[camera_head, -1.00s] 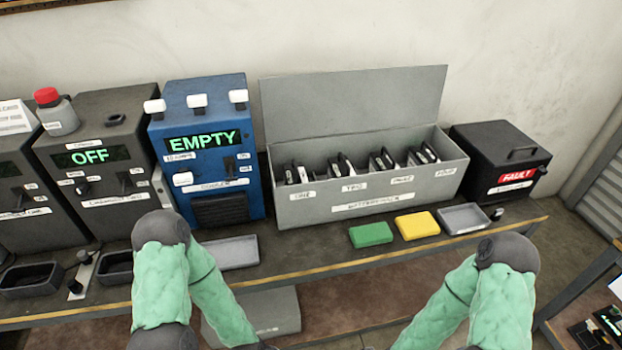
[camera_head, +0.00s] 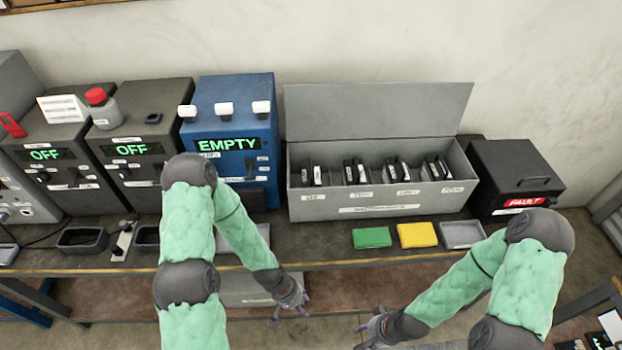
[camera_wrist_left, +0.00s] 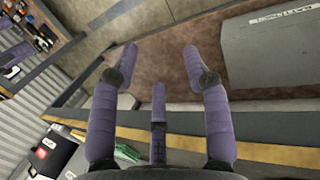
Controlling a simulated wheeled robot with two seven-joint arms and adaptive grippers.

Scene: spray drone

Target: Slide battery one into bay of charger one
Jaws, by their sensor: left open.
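An open grey box (camera_head: 383,211) stands on the bench with dark, white-labelled batteries upright in several compartments. The batteries (camera_head: 312,174) in its leftmost compartment sit above a label too small to read surely. Two dark grey chargers stand left of it, the left one (camera_head: 58,178) and the right one (camera_head: 130,178), both reading OFF; I cannot tell which is charger one. My left gripper (camera_head: 289,314) is open and empty, low in front of the bench; its spread purple fingers show in the left wrist view (camera_wrist_left: 160,62). My right gripper (camera_head: 362,329) is low to its right, its fingers unclear.
A blue unit (camera_head: 232,105) reading EMPTY stands between chargers and box. Green (camera_head: 372,238) and yellow (camera_head: 417,235) blocks and a grey tray (camera_head: 462,235) lie along the bench's front. A black FAULT box (camera_head: 515,175) stands right. Dark trays (camera_head: 82,240) sit before the chargers.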

